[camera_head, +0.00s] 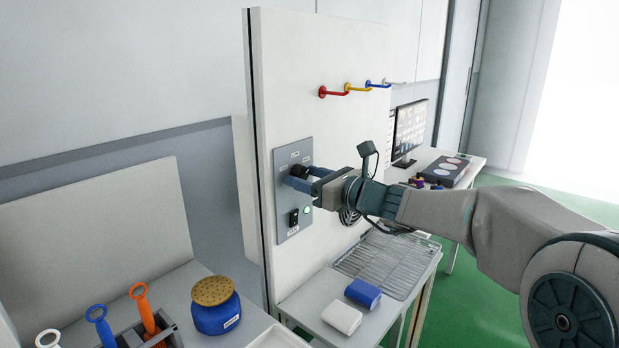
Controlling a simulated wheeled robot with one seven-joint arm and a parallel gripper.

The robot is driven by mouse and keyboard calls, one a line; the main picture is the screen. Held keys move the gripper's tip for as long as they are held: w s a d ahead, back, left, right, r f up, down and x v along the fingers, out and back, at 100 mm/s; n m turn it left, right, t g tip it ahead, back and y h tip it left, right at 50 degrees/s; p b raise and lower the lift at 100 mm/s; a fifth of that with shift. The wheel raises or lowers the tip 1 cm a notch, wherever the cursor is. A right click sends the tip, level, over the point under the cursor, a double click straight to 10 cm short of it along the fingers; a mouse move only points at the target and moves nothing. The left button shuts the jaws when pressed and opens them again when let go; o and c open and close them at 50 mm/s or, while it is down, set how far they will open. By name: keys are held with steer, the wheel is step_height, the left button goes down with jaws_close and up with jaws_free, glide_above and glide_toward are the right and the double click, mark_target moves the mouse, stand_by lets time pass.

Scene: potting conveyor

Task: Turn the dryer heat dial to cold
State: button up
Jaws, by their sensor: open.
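A grey control panel (281,215) is mounted on the white upright board. A black round dial (300,171) sits on its upper part, with small labels above it too small to read. My gripper (302,180) is open at the panel, its blue fingers close around or beside the dial. I cannot tell whether they touch it, and the fingers hide part of the dial. Below are a black rocker switch (293,218) and a lit green light (307,209).
Coloured hooks (345,90) stick out of the board above. A wire rack (385,262), a blue block (363,293) and a white block (341,317) lie on the table below. A blue jar (216,312) and a tool holder (168,333) stand at left.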

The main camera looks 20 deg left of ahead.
steer(key=c, duration=1)
steer(key=shift+o, duration=0.2)
